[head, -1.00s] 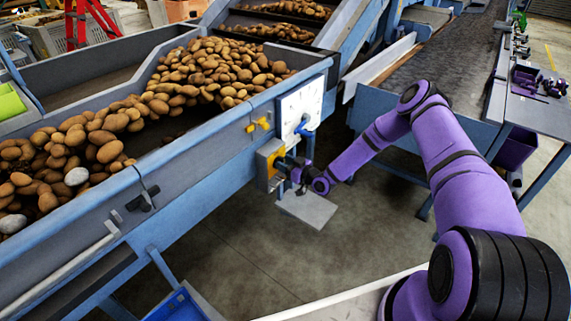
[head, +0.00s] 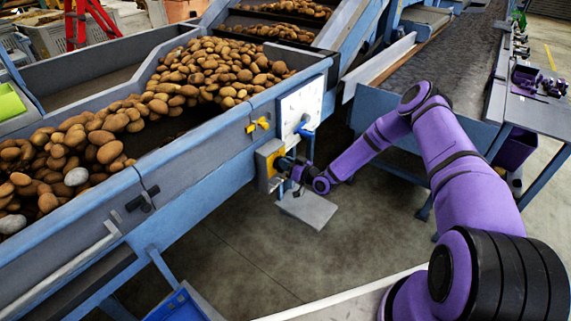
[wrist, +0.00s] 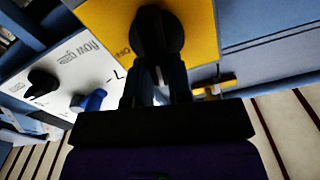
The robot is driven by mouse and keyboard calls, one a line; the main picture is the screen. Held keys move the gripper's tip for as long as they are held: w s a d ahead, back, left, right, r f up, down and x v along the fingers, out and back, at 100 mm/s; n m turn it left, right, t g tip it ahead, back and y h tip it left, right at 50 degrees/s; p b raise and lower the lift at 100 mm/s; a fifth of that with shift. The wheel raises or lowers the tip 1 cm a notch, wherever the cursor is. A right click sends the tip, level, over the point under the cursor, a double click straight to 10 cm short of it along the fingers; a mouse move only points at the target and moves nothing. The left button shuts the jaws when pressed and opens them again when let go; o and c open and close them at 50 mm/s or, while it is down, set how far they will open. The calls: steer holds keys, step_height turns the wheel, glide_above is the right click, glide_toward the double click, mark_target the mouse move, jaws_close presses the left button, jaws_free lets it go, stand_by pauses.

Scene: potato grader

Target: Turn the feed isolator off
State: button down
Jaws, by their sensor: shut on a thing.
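The feed isolator is a yellow plate (wrist: 198,22) with a black rotary knob (wrist: 158,38), filling the top of the wrist view. Lettering that looks like OFF is beside the knob on the left. In the head view the yellow isolator (head: 275,160) is on a grey box on the side of the blue hopper. My gripper (wrist: 157,88) is shut on the knob, one finger on each side. In the head view my gripper (head: 287,165) reaches the isolator from the right. The fingers hide part of the knob, and its exact angle is hard to read.
A white panel (wrist: 60,75) marked "flow gate", with a black knob (wrist: 42,82) and a blue handle (wrist: 92,101), adjoins the isolator. A yellow handle (head: 259,124) is on the hopper side. Potatoes (head: 215,75) fill the hopper. A grey plate (head: 307,208) lies below my gripper.

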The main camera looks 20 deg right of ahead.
steer(key=shift+w+d+f+m, duration=0.2)
steer(key=shift+f+m, duration=0.1)
steer(key=shift+m, duration=2.25)
steer(key=shift+w+d+f+m, duration=0.1)
steer(key=shift+d+f+m, duration=0.15)
steer(key=shift+m, duration=2.25)
steer(key=shift+w+d+f+m, duration=0.1)
steer(key=shift+d+f+m, duration=0.15)
steer(key=shift+m, duration=2.3)
steer(key=shift+a+f, duration=0.1)
steer(key=c, duration=1)
jaws_free()
steer(key=shift+c, duration=0.2)
steer(key=v, duration=1.1)
